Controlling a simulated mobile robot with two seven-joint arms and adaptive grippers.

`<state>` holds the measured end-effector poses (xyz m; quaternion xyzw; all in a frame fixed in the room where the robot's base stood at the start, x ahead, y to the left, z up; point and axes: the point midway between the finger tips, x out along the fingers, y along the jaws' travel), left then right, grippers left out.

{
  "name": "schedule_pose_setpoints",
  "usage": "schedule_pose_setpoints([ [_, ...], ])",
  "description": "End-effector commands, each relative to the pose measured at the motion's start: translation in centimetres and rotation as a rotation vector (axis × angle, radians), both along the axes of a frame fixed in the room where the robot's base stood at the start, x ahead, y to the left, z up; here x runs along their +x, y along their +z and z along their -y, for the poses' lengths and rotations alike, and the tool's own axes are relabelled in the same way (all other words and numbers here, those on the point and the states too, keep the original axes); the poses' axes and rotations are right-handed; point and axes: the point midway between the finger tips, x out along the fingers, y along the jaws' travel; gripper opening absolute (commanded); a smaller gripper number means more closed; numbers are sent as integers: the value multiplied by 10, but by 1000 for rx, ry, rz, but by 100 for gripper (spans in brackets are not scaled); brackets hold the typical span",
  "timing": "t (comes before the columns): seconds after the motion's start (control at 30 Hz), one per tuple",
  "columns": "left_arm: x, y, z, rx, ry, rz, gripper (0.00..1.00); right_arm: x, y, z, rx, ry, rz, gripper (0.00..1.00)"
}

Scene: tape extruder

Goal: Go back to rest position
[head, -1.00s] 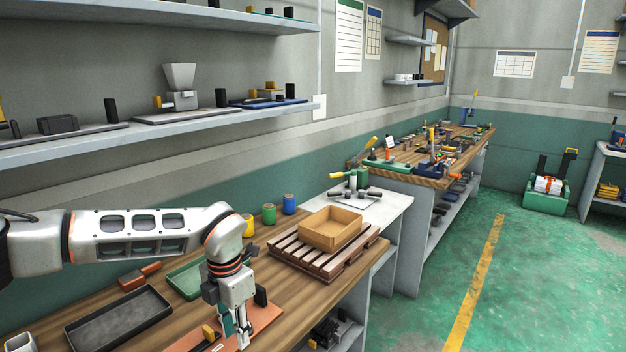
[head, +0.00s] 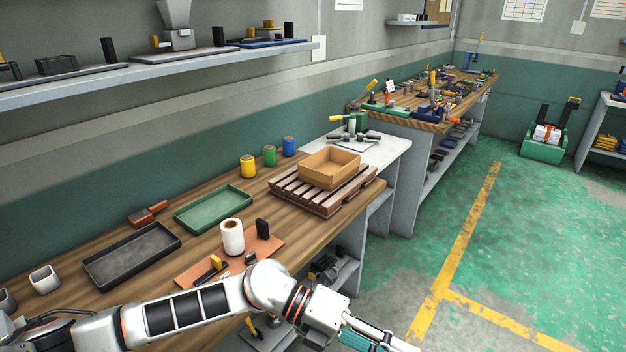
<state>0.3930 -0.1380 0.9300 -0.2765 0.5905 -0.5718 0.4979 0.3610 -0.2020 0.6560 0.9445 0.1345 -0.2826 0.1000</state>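My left arm comes in from the lower left in the head view and reaches past the front edge of the wooden workbench (head: 200,275). My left gripper (head: 385,343) is at the bottom edge of the picture, partly cut off, over the floor side of the bench. Nothing shows clearly between its fingers, and I cannot tell how far they are apart. My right gripper is not in view. The tape extruder's parts on the orange mat (head: 190,274) are a white roll (head: 232,237) standing upright, a black block (head: 263,228) and a small yellow-and-black piece (head: 217,264).
A black tray (head: 132,268), a green tray (head: 213,223), and yellow, green and blue jars stand on the bench. A cardboard box (head: 331,184) sits on a slatted wooden pallet (head: 285,190). A shelf (head: 150,66) runs above. The green floor (head: 520,250) at right is open.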

Motion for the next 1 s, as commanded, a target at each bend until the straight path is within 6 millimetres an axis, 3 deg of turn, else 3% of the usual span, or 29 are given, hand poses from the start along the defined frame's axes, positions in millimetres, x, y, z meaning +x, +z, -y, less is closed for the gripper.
schedule_pose_setpoints([
  [0.07, -6, 20, 15, -126, 79, -112, 26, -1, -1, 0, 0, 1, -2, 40],
  [0.2, 8, 51, 22, -318, 246, -301, 26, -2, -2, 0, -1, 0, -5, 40],
  [0.33, 35, 66, 10, -463, 430, -487, 26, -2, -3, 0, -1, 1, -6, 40],
  [0.47, 67, 58, -19, -574, 632, -676, 26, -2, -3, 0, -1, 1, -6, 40],
  [0.57, 89, 37, -51, -637, 800, -824, 26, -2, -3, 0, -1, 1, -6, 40],
  [0.77, 112, -40, -132, -701, 1156, -1118, 26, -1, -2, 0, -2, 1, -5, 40],
  [0.87, 105, -92, -178, -702, 1340, -1260, 26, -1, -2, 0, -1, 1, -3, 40],
  [1.0, 75, -162, -238, -672, 1574, -1437, 26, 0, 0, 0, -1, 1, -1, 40],
])
